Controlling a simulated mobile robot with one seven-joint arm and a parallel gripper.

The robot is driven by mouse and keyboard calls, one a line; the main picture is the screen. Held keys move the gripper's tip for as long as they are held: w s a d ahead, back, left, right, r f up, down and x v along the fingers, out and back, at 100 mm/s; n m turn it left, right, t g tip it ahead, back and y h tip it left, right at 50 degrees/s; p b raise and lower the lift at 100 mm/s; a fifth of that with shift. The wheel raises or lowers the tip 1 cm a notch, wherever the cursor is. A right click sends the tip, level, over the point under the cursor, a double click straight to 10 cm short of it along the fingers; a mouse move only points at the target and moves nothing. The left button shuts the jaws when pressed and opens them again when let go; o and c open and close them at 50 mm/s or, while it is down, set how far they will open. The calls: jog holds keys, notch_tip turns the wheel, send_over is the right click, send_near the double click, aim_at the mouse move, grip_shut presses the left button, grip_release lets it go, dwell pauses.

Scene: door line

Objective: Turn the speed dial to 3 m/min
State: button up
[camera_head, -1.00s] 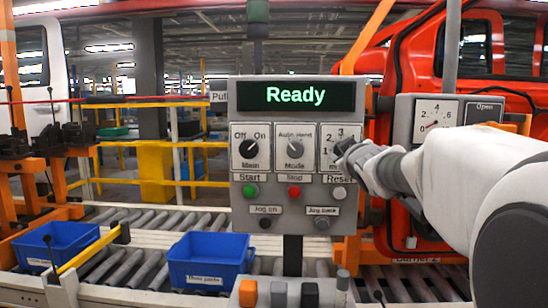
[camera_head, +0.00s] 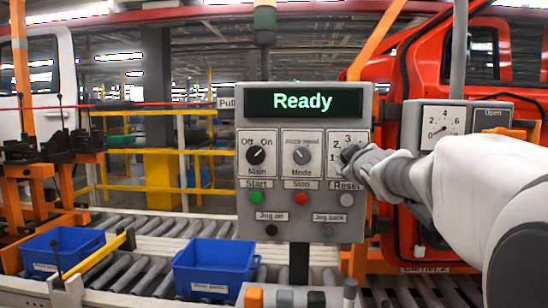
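The grey control panel (camera_head: 252,206) stands upright in the middle, its display (camera_head: 303,102) reading "Ready" in green. The speed dial (camera_head: 350,153) is at the panel's right, on a white plate with the marks 1, 2 and 3 partly visible. My gripper (camera_head: 358,162) is at this dial, coming in from the right, and covers the plate's lower right part. The dial's pointer is largely hidden. Whether the fingers are closed on the knob cannot be told. The Main dial (camera_head: 256,155) and the Mode dial (camera_head: 302,156) sit to its left.
Below the dials are a green Start button (camera_head: 256,196), a red Stop button (camera_head: 301,199) and a pale Reset button (camera_head: 345,200). A gauge box (camera_head: 411,127) stands right, behind my arm. Blue bins (camera_head: 214,268) sit by the rollers. A red car body is behind.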

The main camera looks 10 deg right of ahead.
jog(key=shift+s, duration=0.1)
jog(key=p+v, duration=0.1)
jog(key=v, duration=1.6)
jog(key=shift+p, duration=0.3)
jog(key=shift+s, duration=0.15)
